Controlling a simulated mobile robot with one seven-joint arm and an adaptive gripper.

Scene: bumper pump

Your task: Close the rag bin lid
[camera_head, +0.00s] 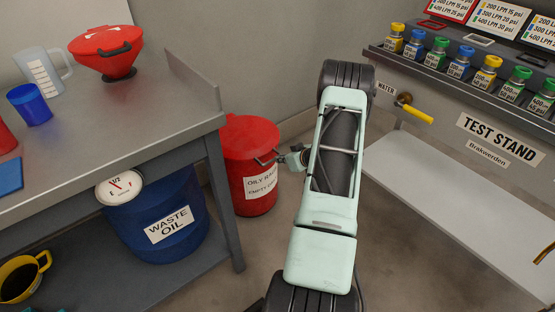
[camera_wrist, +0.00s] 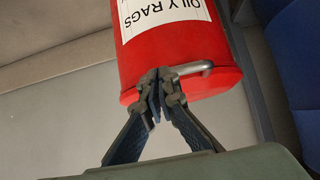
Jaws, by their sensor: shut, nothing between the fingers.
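The red rag bin (camera_head: 262,200), labelled oily rags, stands on the floor between the bench and the test stand. Its red lid (camera_head: 248,135) appears to lie down over the top, with no open mouth showing. A grey handle (camera_head: 265,160) sticks out at the lid's front right edge. My gripper (camera_head: 284,160) is at the bin's right, close by this handle. In the wrist view the bin (camera_wrist: 180,45) appears upside down, and the handle (camera_wrist: 195,69) lies right beside my shut fingertips (camera_wrist: 160,78). I cannot tell whether they touch it.
A steel bench (camera_head: 130,120) stands at the left, with a blue waste oil drum (camera_head: 155,220) beneath it. A red funnel (camera_head: 105,50) and a jug are on top. The test stand (camera_head: 470,130) at the right has a yellow valve lever (camera_head: 417,114) and a low shelf.

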